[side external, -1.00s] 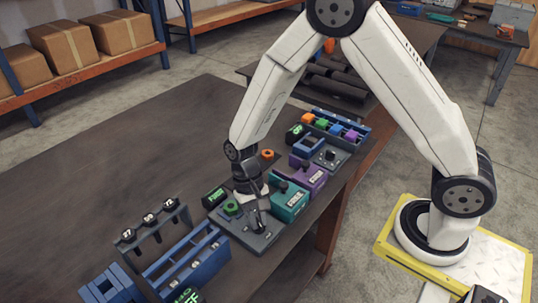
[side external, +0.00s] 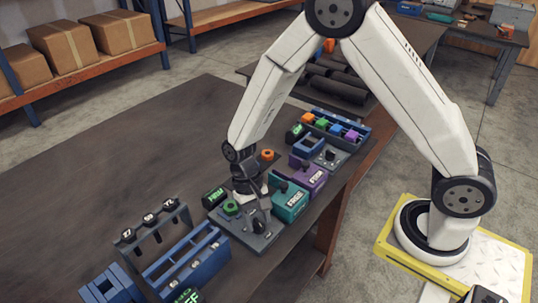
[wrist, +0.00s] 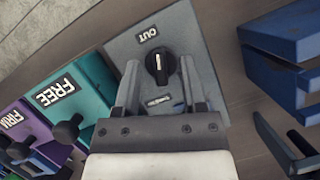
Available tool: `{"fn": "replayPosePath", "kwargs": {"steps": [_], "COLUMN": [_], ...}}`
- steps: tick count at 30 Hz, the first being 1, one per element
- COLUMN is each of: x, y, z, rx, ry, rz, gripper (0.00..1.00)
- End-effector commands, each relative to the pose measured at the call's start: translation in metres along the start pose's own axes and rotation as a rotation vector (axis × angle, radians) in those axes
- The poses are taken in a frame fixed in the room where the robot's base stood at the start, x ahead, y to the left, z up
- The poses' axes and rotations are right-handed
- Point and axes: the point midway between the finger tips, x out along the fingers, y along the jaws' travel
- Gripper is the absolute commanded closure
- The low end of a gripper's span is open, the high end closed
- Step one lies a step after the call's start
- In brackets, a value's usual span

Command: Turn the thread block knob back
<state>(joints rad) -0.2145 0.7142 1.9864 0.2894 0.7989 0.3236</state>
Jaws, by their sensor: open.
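The thread block is a grey plate (side external: 255,241) at the front of the bench, and it also shows in the wrist view (wrist: 205,45). Its knob (wrist: 160,65) is black and round with a pale pointer line running roughly up and down the wrist picture. An OUT label (wrist: 147,34) lies above the knob there. My gripper (wrist: 158,66) is open, its fingers to either side of the knob in that view and not closed on it. In the side view my gripper (side external: 253,193) is above the plate, and the knob (side external: 258,227) shows below it.
A teal block marked FREE (side external: 290,199) and a purple block marked FIRM (side external: 308,177) stand close by. A green knob (side external: 231,207) is beside my gripper. A blue rack (side external: 187,262) is at the front left. The bench's left part is clear.

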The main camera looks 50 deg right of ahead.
Motion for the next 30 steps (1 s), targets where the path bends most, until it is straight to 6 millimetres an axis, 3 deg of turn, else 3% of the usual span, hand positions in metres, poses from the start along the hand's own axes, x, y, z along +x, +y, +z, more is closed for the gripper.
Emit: {"fn": "replayPosePath", "kwargs": {"steps": [8,21,30], "x": [-0.013,-0.066,-0.079], "y": [0.0,0.0,0.0], "z": [0.0,-0.001,0.0], "rx": [-0.001,0.0,0.0], "ry": [0.002,0.002,0.0], "rz": [-0.001,-0.002,0.0], "gripper": [0.47,0.47,0.47]}}
